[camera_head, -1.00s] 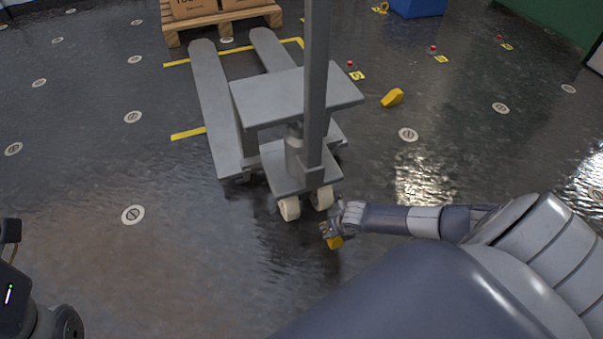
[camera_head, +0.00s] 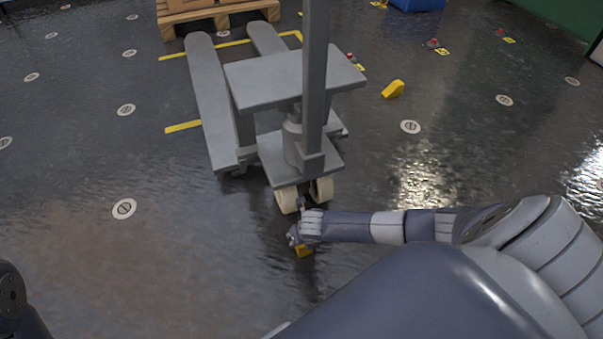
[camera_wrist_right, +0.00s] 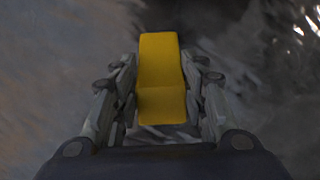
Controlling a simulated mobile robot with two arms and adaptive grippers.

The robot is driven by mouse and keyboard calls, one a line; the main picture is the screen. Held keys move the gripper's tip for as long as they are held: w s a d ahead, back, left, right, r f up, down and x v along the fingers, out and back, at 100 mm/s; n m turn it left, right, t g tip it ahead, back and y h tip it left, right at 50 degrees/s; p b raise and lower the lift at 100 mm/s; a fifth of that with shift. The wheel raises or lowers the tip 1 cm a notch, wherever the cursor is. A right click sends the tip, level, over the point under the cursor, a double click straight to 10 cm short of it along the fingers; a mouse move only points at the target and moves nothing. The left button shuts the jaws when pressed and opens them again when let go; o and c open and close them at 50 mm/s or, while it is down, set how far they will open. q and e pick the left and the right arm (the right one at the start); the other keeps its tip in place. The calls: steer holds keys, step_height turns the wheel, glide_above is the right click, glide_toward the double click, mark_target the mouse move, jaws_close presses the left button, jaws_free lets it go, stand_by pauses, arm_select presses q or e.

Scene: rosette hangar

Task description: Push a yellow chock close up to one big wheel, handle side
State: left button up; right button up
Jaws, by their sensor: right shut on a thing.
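A grey pallet truck (camera_head: 283,82) stands in the middle of the head view, with two big cream wheels (camera_head: 287,199) under its handle side. My right gripper (camera_head: 302,243) is just in front of these wheels, close to the floor. It is shut on a yellow chock (camera_head: 305,251), mostly hidden by the hand in the head view. In the right wrist view the chock (camera_wrist_right: 161,78) sits between both fingers. A gap to the wheels seems to remain, but the hand hides part of it. A second yellow chock (camera_head: 393,89) lies on the floor to the right. My left gripper is not in view.
A wooden pallet with boxes (camera_head: 220,16) stands beyond the fork tips. Yellow floor lines (camera_head: 183,127) and round floor discs (camera_head: 124,209) are flat. A blue box (camera_head: 417,4) is at the back.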

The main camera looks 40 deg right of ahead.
steer(key=o, duration=1.2)
